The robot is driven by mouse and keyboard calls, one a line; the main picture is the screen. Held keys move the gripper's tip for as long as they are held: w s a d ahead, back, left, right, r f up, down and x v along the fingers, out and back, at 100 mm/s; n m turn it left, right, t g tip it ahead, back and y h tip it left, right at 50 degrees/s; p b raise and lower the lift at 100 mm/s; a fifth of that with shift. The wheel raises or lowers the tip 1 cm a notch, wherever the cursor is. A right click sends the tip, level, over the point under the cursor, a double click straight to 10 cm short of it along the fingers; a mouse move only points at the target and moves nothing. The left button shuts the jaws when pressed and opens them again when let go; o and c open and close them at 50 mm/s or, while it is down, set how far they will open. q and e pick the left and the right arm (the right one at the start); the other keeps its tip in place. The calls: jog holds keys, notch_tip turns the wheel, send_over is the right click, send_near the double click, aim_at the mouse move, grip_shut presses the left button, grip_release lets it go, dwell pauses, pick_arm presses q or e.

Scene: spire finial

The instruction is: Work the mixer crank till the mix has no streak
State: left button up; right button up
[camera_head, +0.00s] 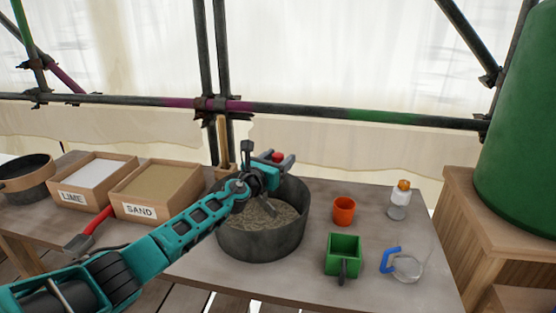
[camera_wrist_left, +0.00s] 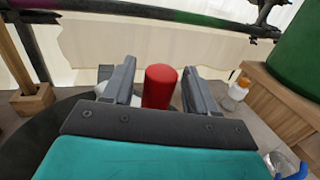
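The mixer tub (camera_head: 262,240) is a dark round pan on the table, holding a mottled grey-beige mix (camera_head: 266,215). Paler patches show in it, but I cannot tell whether they are streaks. The red crank knob (camera_head: 278,157) stands above the tub's far side. My left gripper (camera_head: 274,164) is over the tub at the knob. In the left wrist view the red knob (camera_wrist_left: 160,87) stands upright between the two spread fingers, with a narrow gap on each side. My arm hides much of the crank and part of the tub. My right gripper is not in view.
Boxes of lime (camera_head: 92,178) and sand (camera_head: 158,187) stand left of the tub. A red-handled tool (camera_head: 97,223) lies in front of them. Right of the tub are an orange cup (camera_head: 344,210), a green scoop box (camera_head: 343,254), a glass jug (camera_head: 407,267) and a bottle (camera_head: 399,203).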

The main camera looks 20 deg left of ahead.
pick_arm(q)
jog(key=shift+s+r+p, duration=0.1)
jog(key=shift+s+p, duration=0.15)
jog(key=shift+p, duration=0.05)
jog(key=s, duration=0.1)
jog(key=s+p, duration=0.2)
jog(key=shift+s+a, duration=0.35)
jog(key=shift+s, duration=0.05)
jog(key=s+a, duration=0.1)
jog(key=s, duration=0.7)
jog(key=shift+s, duration=0.25)
jog(key=shift+a, duration=0.1)
